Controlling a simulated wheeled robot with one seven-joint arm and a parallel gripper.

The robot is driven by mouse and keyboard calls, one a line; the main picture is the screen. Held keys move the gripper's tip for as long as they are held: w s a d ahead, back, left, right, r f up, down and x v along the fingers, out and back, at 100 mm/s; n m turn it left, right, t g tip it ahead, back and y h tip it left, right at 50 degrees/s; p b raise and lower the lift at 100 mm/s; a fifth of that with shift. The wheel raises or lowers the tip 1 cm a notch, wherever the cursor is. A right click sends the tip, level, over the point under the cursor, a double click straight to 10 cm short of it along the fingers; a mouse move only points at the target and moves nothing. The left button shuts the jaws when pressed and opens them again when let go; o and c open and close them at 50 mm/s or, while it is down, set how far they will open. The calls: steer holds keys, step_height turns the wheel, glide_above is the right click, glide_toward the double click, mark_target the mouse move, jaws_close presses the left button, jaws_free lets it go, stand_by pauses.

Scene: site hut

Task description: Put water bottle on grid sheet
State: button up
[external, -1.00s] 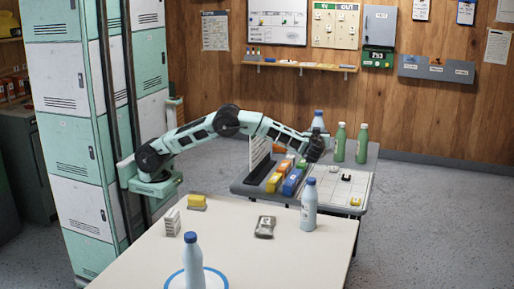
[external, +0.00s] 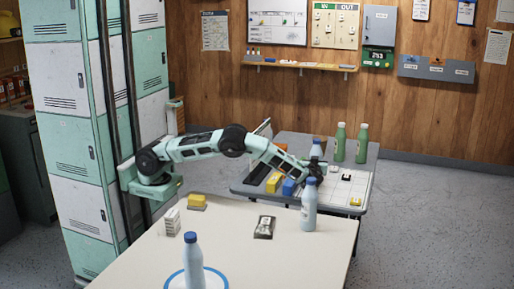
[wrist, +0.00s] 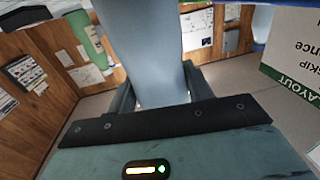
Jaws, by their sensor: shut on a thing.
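The water bottle (external: 316,151), pale blue with a dark blue cap, is upright in my gripper (external: 314,171) over the back table. In the wrist view the bottle's pale body (wrist: 148,50) fills the space between the fingers (wrist: 158,95). My gripper is shut on it. The white grid sheet (external: 354,187) lies on the back table, just right of and below my gripper, with a few small items on it. My gripper and the front bottle hide the sheet's left part. I cannot tell whether the bottle's base touches anything.
Two green bottles (external: 340,143) (external: 362,144) stand behind the sheet. Yellow (external: 274,182) and blue (external: 289,187) blocks and a sign board (wrist: 292,58) are left of it. Similar blue-capped bottles (external: 309,208) (external: 193,264) stand on the front table (external: 235,240).

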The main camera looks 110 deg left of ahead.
stand_by(0.3)
steer(key=o, duration=1.3)
steer(key=d, duration=0.5)
steer(key=w+d, duration=0.1)
steer(key=d, duration=0.1)
steer(key=shift+d+r, duration=0.1)
steer(key=shift+d, duration=0.15)
